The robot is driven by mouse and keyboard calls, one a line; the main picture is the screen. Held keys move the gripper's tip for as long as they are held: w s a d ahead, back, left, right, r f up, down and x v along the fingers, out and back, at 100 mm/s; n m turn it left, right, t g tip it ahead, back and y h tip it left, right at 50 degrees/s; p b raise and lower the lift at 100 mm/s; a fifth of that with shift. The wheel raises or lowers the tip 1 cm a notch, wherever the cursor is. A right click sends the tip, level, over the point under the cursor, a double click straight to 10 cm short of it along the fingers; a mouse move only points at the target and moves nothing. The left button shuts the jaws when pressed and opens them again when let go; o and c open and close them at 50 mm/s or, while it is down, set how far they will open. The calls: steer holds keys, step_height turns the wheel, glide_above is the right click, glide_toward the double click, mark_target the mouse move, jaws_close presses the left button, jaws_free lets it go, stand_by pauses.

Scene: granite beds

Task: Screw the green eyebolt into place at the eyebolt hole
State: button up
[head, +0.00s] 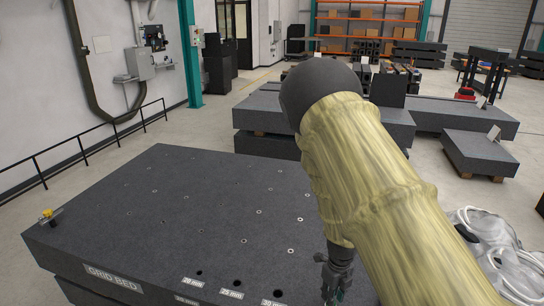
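My gripper (337,272) hangs below my sleeved arm at the bottom of the head view, over the front part of the dark granite bed (150,220). The fingers are too small and partly cut off by the frame edge to read. Dark holes (238,283) lie along the bed's front edge beside labels reading 20 mm, 25 mm and 30 mm. I cannot tell which one is the eyebolt hole.
A small yellow-topped item (47,215) sits at the bed's left corner. Several small metal-rimmed holes dot the bed's otherwise clear top. A bundle in clear wrap with white hose (490,245) is at the right. More granite slabs (478,150) stand behind.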

steer(key=o, duration=0.4)
steer(key=shift+r, duration=0.1)
steer(key=shift+r, duration=3)
steer(key=shift+f, duration=0.2)
